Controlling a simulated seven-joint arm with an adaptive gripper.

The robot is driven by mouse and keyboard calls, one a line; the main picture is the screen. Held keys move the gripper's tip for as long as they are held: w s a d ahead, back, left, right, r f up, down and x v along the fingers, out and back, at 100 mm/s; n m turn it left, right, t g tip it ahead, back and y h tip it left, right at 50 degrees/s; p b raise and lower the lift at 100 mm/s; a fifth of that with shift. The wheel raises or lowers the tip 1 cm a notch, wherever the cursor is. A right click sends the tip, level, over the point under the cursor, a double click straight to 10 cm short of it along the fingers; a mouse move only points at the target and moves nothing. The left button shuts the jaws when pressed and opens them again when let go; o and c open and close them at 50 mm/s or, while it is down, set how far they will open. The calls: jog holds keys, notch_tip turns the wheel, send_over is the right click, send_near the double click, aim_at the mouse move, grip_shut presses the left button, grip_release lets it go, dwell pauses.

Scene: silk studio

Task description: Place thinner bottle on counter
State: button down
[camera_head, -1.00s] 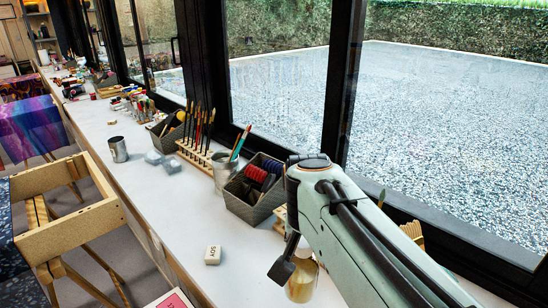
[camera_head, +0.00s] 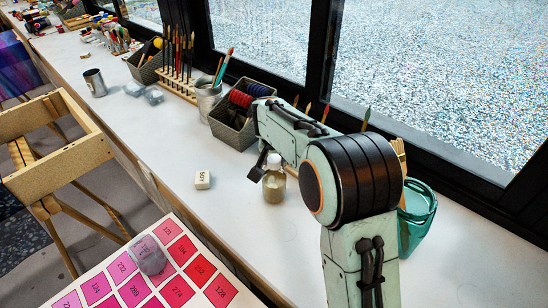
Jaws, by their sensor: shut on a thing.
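The thinner bottle (camera_head: 274,187) is a small clear bottle with yellowish liquid and a pale cap, near the middle of the white counter (camera_head: 225,240). My gripper (camera_head: 270,163) is at its upper part, shut on it. One dark finger shows on the left of the cap; the other is hidden. The bottle looks upright. Its base is at or just above the counter top; I cannot tell if it touches.
A grey basket (camera_head: 232,128), a metal cup with brushes (camera_head: 208,103) and a teal glass jar (camera_head: 418,215) stand near the window. A colour chart (camera_head: 150,270) is at the front left.

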jog(key=shift+f, duration=0.15)
jog(key=c, duration=0.7)
grip_release()
jog(key=d+v, duration=0.1)
jog(key=v, duration=1.1)
jog(key=s+d+f+n+g, duration=0.1)
jog(key=s+f, duration=0.1)
jog(key=s, duration=0.8)
jog(key=s+d+f+n+g+y, duration=0.1)
jog(key=s+d+f+g, duration=0.1)
jog(key=s, duration=0.9)
jog(key=s+d+f+n+g, duration=0.1)
jog(key=s+d+f, duration=0.1)
jog(key=s, duration=0.9)
jog(key=shift+s+d+f+g+y, duration=0.1)
jog(key=shift+d+f+g+y, duration=0.2)
jog(key=shift+g, duration=0.1)
